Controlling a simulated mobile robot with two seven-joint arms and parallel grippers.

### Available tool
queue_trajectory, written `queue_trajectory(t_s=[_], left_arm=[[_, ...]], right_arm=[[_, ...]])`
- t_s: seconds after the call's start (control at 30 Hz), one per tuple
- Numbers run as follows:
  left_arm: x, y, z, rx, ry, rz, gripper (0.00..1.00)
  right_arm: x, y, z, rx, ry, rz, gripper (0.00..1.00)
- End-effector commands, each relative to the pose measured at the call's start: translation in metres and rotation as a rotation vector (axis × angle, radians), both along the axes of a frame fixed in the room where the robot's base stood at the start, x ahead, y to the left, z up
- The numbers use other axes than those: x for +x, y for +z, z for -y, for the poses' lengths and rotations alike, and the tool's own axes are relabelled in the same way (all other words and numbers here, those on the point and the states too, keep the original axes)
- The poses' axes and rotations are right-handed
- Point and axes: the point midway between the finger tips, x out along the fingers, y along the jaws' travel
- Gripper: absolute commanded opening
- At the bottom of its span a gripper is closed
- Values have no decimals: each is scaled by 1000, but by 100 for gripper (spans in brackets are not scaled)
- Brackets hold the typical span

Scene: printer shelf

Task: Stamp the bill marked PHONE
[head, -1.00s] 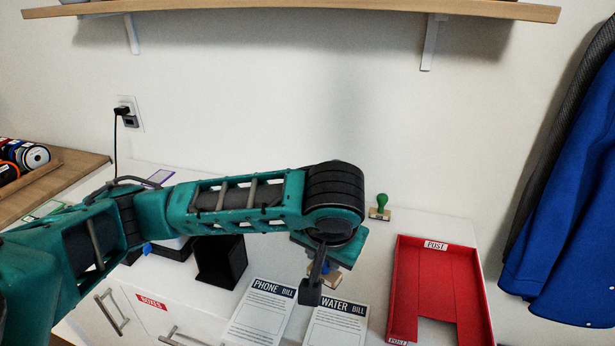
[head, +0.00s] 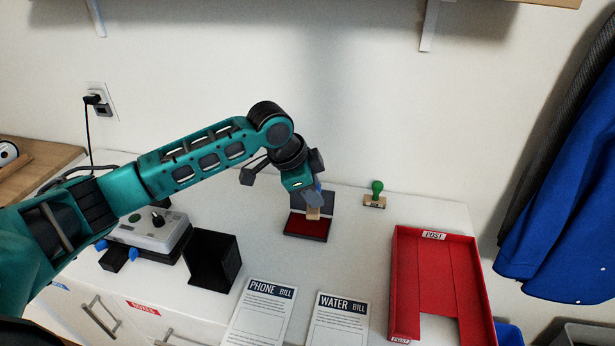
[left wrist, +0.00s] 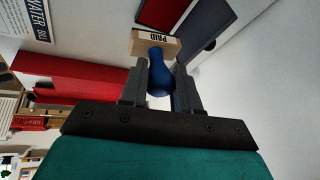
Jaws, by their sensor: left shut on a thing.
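My left gripper (head: 314,193) is shut on the handle of a blue stamp (left wrist: 158,75). The stamp's wooden block reads PAID in the left wrist view, and the block (head: 313,213) also shows in the head view. It is in front of the open ink pad (head: 305,229), which has a red surface and a dark raised lid. I cannot tell whether block and pad touch. The PHONE bill (head: 262,315) lies flat at the front of the white top, left of the WATER bill (head: 338,325). My right gripper is out of view.
A green-handled stamp (head: 376,194) stands at the back right. A red POST tray (head: 402,300) lies right of the bills. A black holder (head: 214,260) and a grey device (head: 150,234) are at left. White surface is free between pad and bills.

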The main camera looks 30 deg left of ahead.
Motion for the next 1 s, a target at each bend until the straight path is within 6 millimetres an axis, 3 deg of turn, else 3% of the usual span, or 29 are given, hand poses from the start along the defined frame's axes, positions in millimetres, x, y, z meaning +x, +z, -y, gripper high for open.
queue_trajectory(t_s=[0.2,0.57,0.7,1.0], left_arm=[[16,-1,-18,0,-137,0,11],[19,-13,-22,3,-176,-1,11],[19,-26,-22,3,-176,0,11],[19,-55,-22,5,-176,1,11]], right_arm=[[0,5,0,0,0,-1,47],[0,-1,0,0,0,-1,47],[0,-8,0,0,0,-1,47],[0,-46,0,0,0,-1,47]])
